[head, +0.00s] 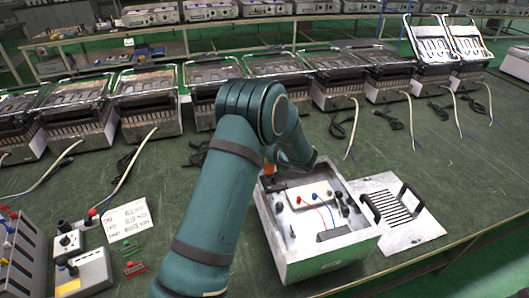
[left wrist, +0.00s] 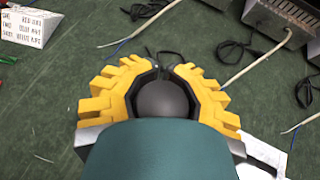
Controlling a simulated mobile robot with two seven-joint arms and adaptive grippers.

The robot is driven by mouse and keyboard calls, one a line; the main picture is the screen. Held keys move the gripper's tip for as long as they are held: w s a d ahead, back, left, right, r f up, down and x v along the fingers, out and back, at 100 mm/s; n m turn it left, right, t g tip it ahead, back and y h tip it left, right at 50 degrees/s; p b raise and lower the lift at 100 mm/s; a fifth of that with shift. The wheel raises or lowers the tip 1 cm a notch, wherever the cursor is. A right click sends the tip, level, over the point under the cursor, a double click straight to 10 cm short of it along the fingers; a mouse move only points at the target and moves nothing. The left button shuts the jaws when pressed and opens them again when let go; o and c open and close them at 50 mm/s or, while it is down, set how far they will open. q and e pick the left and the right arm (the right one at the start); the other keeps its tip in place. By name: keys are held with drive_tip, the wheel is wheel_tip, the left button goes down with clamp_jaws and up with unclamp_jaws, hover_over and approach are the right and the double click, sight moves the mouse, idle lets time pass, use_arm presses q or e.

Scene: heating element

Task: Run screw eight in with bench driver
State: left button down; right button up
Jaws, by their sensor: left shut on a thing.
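An open pale metal box (head: 318,262) stands on the green bench in the head view. Inside it are a white block (head: 308,194) with red and blue terminals and wires, and several small dark parts. My left arm reaches over the box's far left corner, and its hand is mostly hidden there; a small orange patch shows beside it. In the left wrist view the yellow fingers of my left gripper (left wrist: 158,80) are closed around a dark, round-ended thing (left wrist: 163,98), perhaps the driver. Its tip is hidden, and screw eight cannot be made out. My right gripper is not seen.
A metal plate (head: 423,232) with slots and black handles lies right of the box. A row of heater units (head: 148,104) with trailing cables lines the back. A white card (head: 127,221), control boxes (head: 84,273) and small tools lie at left. The front right bench is clear.

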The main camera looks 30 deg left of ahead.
use_arm(q)
drive_tip(key=shift+f+b, duration=0.6)
drive_tip(key=shift+f, duration=0.15)
idle(1.1)
idle(0.3)
wheel_tip(320, 180, up, 5)
drive_tip(key=p, duration=0.3)
idle(0.4)
